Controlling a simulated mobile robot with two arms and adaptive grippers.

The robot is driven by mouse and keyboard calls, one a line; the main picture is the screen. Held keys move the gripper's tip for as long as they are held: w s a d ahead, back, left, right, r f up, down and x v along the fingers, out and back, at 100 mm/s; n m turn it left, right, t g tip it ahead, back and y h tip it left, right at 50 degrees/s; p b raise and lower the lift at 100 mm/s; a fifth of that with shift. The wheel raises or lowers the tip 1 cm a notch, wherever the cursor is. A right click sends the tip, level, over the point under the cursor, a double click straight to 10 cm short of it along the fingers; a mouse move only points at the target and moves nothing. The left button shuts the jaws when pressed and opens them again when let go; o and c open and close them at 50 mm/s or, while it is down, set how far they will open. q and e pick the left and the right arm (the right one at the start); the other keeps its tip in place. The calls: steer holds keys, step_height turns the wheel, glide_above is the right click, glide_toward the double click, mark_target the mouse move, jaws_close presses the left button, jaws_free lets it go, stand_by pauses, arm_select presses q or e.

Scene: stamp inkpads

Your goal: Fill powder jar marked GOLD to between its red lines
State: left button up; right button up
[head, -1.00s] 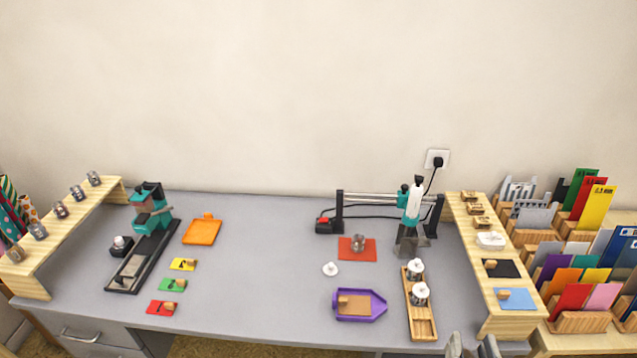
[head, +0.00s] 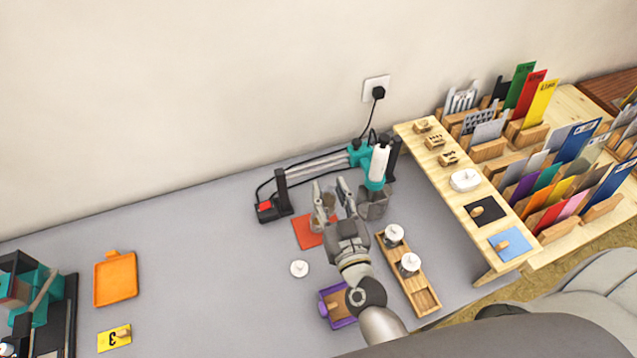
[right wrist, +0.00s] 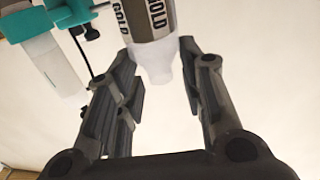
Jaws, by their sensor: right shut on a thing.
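I cannot see red lines or the powder level. A white lid (head: 299,268) lies on the desk just in front of the mat. The purple tray (head: 325,303) is partly hidden by my right arm. My left gripper is not in view.
A teal and white tool (head: 379,163) stands close behind and right of my gripper. A wooden holder (head: 427,300) with two white-topped jars is right of my arm. A raised wooden shelf (head: 470,208) bounds the right. The desk left of the mat is mostly clear.

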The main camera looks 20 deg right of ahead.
mark_target(328, 203)
steer(key=shift+w+a+f, duration=0.2)
steer(key=shift+w+f, duration=0.75)
steer(key=shift+w, duration=0.3)
steer(key=shift+w+f+h, duration=0.25)
steer(key=shift+f+h, duration=0.05)
steer(key=shift+f, duration=0.1)
steer(key=shift+w+f+n+b, duration=0.1)
steer(key=shift+f+n+b, duration=0.2)
steer(key=shift+b, duration=0.05)
steer(key=shift+f+n+b, duration=0.35)
steer(key=shift+n+b, duration=0.55)
steer(key=shift+n, duration=0.2)
steer(key=shift+f+n, duration=0.1)
steer(key=shift+n, duration=0.3)
steer(key=shift+f+n+t+b, duration=0.3)
steer(key=shift+n+b, duration=0.4)
steer(key=shift+b, duration=0.15)
steer(key=f+n+b, duration=0.1)
steer(key=n+b, duration=0.1)
steer(key=b, duration=0.1)
steer(key=shift+d+f+n, duration=0.1)
steer(key=shift+f+n, duration=0.1)
steer(key=shift+n, duration=0.1)
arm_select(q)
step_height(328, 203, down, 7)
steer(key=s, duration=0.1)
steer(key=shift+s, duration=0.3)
